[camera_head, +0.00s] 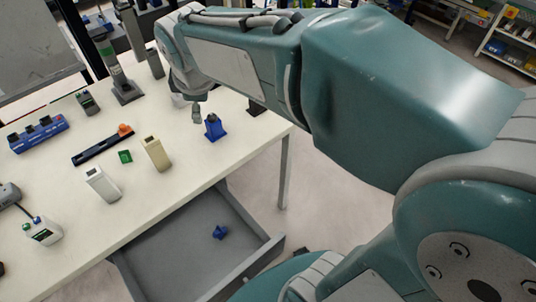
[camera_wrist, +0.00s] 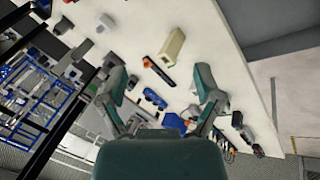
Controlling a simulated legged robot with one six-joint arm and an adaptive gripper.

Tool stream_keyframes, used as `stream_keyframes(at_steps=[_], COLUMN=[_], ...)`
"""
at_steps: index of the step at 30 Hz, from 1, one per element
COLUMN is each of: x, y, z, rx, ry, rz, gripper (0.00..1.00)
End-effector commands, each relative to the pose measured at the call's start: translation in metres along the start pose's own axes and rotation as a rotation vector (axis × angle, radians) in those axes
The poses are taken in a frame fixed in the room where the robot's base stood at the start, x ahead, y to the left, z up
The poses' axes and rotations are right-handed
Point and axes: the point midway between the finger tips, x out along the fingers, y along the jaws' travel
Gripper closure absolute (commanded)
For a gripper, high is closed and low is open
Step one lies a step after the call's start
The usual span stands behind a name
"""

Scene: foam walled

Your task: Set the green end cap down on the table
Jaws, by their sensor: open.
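The green end cap (camera_head: 125,156), a small square green piece, lies on the pale table (camera_head: 75,190) in the head view. It sits between a black bar and a tan box, apart from both. I cannot make it out in the wrist view. My gripper (camera_wrist: 160,77) is open, with its two fingers spread wide and nothing held between them. In the head view my arm reaches over the far right part of the table, away from the end cap, and the fingers are mostly hidden there.
The tan box (camera_head: 156,154), white box (camera_head: 102,184), black bar with an orange piece (camera_head: 103,146) and blue block (camera_head: 38,133) stand around the cap. A blue part (camera_head: 214,127) is near the right edge. A grey open drawer (camera_head: 177,262) holds another blue piece.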

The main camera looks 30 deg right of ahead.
Motion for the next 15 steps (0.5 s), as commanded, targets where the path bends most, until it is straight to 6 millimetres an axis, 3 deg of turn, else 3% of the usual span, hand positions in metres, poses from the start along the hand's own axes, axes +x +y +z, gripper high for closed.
stream_keyframes(at_steps=[1,6,15], x=[-0.010,-0.031,-0.045], y=[-0.008,-0.039,-0.100], z=[0.016,0.059,0.118], rx=[0.098,0.435,0.985], ry=[0.005,0.021,0.057], rz=[0.008,0.018,0.029], gripper=[0.16,0.16,0.16])
